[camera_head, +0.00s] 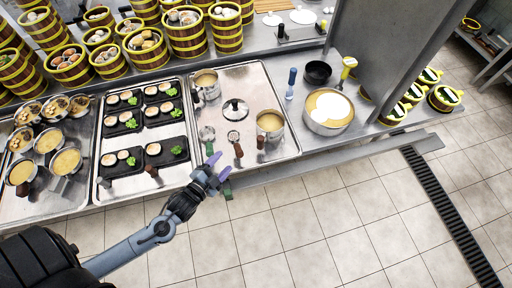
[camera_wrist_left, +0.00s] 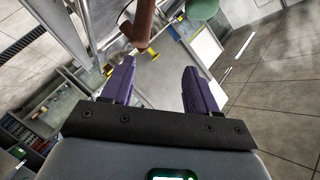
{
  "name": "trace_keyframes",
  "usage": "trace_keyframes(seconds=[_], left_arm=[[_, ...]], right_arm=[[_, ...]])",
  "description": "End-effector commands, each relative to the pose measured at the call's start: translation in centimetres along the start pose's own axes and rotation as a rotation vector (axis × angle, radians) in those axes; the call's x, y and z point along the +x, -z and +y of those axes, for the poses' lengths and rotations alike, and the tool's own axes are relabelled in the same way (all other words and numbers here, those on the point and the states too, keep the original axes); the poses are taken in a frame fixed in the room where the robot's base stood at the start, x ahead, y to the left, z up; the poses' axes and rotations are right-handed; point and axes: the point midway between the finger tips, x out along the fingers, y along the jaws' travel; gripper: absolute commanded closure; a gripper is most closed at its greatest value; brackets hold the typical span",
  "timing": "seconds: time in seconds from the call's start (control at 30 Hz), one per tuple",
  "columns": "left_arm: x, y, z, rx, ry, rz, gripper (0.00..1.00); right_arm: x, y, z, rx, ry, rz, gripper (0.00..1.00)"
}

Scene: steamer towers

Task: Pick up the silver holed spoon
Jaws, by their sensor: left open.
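A small round silver spoon head (camera_head: 233,136) that looks holed lies on the steel tray at the middle, with a brown handle (camera_head: 238,150) pointing toward the counter's front edge. My left gripper (camera_head: 217,167) is open and empty at the front edge, nearer the camera than the handles. In the left wrist view, a brown handle (camera_wrist_left: 143,24) is ahead of the open fingers (camera_wrist_left: 158,85), apart from them; I cannot tell which utensil it belongs to. My right gripper is not in view.
A green handle (camera_head: 227,188) sticks out beside the gripper at the counter edge. A pot (camera_head: 270,122) and a lid (camera_head: 235,108) share the steel tray. Black plates of food (camera_head: 166,153) lie left. Steamer towers (camera_head: 188,40) stand behind. The floor in front is clear.

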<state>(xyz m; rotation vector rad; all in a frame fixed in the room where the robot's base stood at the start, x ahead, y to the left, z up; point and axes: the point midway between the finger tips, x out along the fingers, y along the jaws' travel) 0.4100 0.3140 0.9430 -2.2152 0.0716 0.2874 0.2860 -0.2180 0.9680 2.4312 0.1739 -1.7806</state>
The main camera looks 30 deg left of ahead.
Motion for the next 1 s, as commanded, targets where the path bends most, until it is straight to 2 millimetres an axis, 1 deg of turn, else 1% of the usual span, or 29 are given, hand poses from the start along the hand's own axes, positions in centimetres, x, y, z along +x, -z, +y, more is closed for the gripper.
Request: trace_keyframes(seconds=[0.03,0.1,0.2,0.27,0.37,0.6,0.7,0.87,1.0], left_arm=[[0.5,-1.4,1.6,0.011,-0.005,0.001,0.41],[0.7,-2.0,2.2,0.018,-0.008,0.003,0.41],[0.9,-2.5,2.7,0.024,-0.01,0.005,0.41],[1.2,-2.6,2.9,0.024,-0.01,0.006,0.41],[2.2,-2.6,3.0,0.023,-0.01,0.006,0.41],[5.3,-2.5,3.0,0.022,-0.01,0.005,0.41],[6.1,-2.5,3.0,0.022,-0.011,0.006,0.41],[6.8,-2.4,3.0,0.022,-0.012,0.005,0.41],[8.3,-2.2,3.1,0.021,-0.01,0.005,0.41]], right_arm=[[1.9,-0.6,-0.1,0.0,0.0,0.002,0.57],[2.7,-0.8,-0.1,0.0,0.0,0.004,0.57],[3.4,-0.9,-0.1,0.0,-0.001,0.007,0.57],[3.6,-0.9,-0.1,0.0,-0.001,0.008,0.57],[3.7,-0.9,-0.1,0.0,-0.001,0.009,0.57],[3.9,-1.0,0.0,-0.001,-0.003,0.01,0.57],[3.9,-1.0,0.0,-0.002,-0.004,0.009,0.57],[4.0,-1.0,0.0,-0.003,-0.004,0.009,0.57],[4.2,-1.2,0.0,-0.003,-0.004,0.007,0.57]])
